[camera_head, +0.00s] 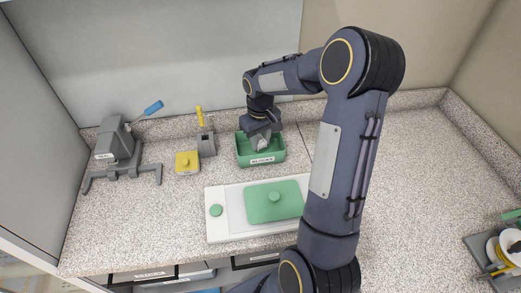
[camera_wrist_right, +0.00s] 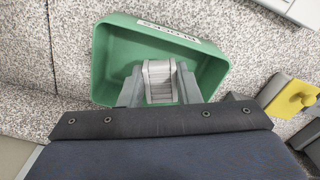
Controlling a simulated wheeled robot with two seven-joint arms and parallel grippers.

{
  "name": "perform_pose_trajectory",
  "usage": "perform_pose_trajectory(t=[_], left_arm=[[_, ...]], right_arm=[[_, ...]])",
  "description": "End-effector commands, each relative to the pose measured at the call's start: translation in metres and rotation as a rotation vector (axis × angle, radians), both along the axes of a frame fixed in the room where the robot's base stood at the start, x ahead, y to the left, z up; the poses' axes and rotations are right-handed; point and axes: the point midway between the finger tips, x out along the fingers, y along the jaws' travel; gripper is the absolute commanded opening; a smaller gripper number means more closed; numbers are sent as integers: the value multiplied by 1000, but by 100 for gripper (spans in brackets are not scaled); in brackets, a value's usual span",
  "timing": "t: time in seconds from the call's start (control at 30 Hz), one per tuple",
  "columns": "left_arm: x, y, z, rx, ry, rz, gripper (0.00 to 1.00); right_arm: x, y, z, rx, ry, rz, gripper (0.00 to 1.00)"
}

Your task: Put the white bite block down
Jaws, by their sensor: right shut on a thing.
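The white bite block (camera_wrist_right: 159,80) shows in the right wrist view as a pale ribbed block between the fingers of my right gripper (camera_wrist_right: 160,88). The gripper is shut on it. In the head view my right gripper (camera_head: 262,138) points down into the green bin (camera_head: 262,160), which has a label on its front. The green bin (camera_wrist_right: 103,62) also surrounds the block in the right wrist view. I cannot tell whether the block touches the bin floor. My left gripper is not in view.
A white tray (camera_head: 222,231) with a green lid (camera_head: 285,205) and a small green knob lies in front of the bin. A yellow knobbed block (camera_head: 187,163), a grey holder (camera_head: 206,145) and a grey lever device (camera_head: 117,150) stand left. The counter at right is mostly clear.

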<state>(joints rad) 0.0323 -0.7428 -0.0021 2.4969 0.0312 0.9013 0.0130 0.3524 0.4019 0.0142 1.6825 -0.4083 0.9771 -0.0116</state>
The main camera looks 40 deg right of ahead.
Motion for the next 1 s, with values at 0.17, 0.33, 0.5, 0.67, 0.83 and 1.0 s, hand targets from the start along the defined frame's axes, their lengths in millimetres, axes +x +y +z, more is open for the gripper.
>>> perform_pose_trajectory(t=[0.17, 0.33, 0.5, 0.67, 0.83, 1.0], left_arm=[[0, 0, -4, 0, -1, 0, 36], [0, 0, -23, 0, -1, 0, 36], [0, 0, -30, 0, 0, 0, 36], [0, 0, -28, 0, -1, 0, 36], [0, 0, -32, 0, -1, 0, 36], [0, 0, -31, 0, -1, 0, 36]], right_arm=[[6, -5, -9, 0, -1, 0, 8], [9, -9, -36, 1, 0, 0, 8], [9, -8, -46, 1, -1, 0, 8], [9, -8, -44, 0, -1, 0, 8], [9, -8, -49, 0, 0, 0, 8], [9, -8, -48, 0, 0, 0, 51]])
